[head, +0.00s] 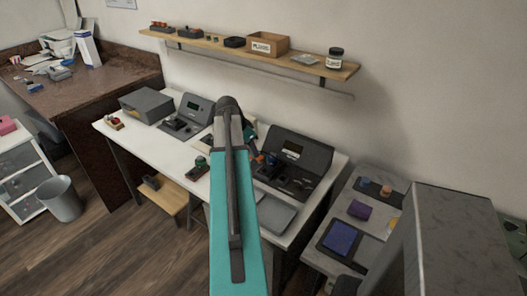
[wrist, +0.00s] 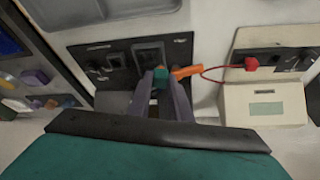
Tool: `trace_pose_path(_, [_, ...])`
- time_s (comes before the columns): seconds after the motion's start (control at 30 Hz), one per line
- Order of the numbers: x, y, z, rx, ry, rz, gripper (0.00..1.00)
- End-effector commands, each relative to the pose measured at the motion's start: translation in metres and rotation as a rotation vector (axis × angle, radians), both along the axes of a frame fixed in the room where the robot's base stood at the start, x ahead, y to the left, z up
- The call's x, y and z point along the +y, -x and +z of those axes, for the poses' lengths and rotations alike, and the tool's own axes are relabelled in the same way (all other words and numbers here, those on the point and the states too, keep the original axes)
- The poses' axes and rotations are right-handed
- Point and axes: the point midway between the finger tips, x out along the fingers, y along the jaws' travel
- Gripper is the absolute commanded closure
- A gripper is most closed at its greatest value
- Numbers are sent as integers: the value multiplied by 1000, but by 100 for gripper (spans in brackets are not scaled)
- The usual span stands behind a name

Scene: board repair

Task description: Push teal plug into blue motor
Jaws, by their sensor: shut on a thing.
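In the wrist view my gripper (wrist: 160,75) is shut on the teal plug (wrist: 160,78), which shows between the two grey fingertips. An orange piece (wrist: 187,72) sits right beside the fingertips, and a red cable runs from it to a red connector. The held plug is over or near a dark panel; I cannot tell whether it touches anything. In the head view my teal arm hides part of the bench, and an orange spot (head: 260,158) shows beside the arm's end. I cannot clearly make out the blue motor in either view.
A black console (head: 297,150) stands on the white bench (head: 155,142), with a grey slab (head: 274,214) in front. In the wrist view, the red connector (wrist: 251,63) is on a pale device (wrist: 262,105). A wooden shelf (head: 215,45) hangs above. A side table at right holds a purple block (head: 359,209).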

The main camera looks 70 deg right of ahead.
Motion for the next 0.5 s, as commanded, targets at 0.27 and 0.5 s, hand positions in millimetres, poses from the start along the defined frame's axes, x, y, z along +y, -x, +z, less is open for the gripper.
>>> trace_pose_path(0.27, [-17,41,-7,1,0,-108,100])
trace_pose_path(0.5, [-17,43,-7,1,0,-113,100])
